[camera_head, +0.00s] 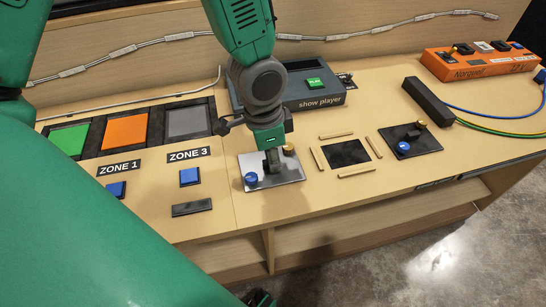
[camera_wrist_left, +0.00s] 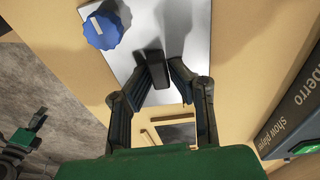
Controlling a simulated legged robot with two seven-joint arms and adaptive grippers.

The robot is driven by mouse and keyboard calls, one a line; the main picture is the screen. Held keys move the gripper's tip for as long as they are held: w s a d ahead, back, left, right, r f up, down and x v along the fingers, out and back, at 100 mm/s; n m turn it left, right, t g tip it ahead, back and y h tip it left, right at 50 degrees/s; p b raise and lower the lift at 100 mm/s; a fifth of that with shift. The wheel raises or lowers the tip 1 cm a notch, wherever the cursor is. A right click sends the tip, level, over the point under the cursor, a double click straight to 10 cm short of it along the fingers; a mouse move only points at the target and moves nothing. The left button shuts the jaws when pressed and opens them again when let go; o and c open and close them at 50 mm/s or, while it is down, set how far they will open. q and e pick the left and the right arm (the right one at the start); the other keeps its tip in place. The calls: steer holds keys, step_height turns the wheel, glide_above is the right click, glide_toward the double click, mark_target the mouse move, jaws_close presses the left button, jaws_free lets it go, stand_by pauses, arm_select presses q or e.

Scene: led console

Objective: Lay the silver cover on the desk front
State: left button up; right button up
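In the left wrist view the cover (camera_wrist_left: 190,25) lies beneath my left gripper (camera_wrist_left: 158,75), whose fingers close on both sides of the black handle (camera_wrist_left: 153,62). My left gripper (camera_head: 271,155) points straight down in the head view and hides most of the handle. A dark part, seemingly my right gripper (camera_head: 262,298), shows at the bottom edge.
Right of the cover is a dark square (camera_head: 347,153) framed by wooden strips, then a black plate (camera_head: 418,142) with knobs. The show player box (camera_head: 312,92) stands behind. Blue buttons (camera_head: 190,177) and a dark bar (camera_head: 192,208) are at left. Bare desk front lies ahead.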

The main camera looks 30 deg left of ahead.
mark_target(267, 161)
arm_select(q)
steer(key=shift+o, duration=0.9)
steer(key=shift+d, duration=0.2)
steer(key=shift+r, duration=0.15)
steer(key=shift+r, duration=0.3)
step_height(267, 161, up, 11)
steer(key=a+p, duration=0.1)
steer(key=p, duration=0.2)
steer(key=shift+s+r, duration=0.15)
steer(key=shift+s, duration=0.25)
steer(key=shift+a, duration=0.1)
